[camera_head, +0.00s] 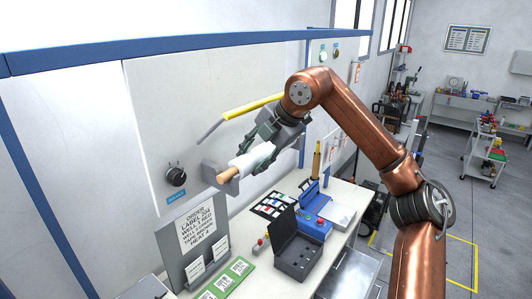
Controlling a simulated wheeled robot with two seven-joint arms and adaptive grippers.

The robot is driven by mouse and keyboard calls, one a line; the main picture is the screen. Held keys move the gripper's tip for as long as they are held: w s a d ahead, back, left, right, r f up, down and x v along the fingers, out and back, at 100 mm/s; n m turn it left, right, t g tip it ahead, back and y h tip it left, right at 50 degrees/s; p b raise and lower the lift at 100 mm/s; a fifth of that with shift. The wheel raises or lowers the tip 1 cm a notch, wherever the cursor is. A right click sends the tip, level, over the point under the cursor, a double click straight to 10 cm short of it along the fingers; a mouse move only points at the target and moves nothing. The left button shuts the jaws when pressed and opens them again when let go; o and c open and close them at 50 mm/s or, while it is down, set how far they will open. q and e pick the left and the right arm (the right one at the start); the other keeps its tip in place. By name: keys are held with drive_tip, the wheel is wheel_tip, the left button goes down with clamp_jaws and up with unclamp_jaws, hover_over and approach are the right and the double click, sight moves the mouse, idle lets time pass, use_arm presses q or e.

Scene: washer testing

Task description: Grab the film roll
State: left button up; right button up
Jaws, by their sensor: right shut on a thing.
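The film roll (248,161) is a white roll with a brown core end sticking out at its lower left. It is in front of the white wall panel, beside a grey wall bracket (213,174). My right gripper (261,150) is shut on the film roll from the upper right. The far finger is partly hidden by the roll. I cannot tell whether the roll still touches the bracket. My left gripper is not in view.
A yellow-and-grey bar (240,110) sticks out from the wall above the roll. Below are an open dark box (296,252), a blue device (314,224), a sign stand (196,240) and a green card strip (228,278) on the white bench (345,195).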

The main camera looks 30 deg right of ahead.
drive_tip(key=shift+r, duration=0.1)
clamp_jaws()
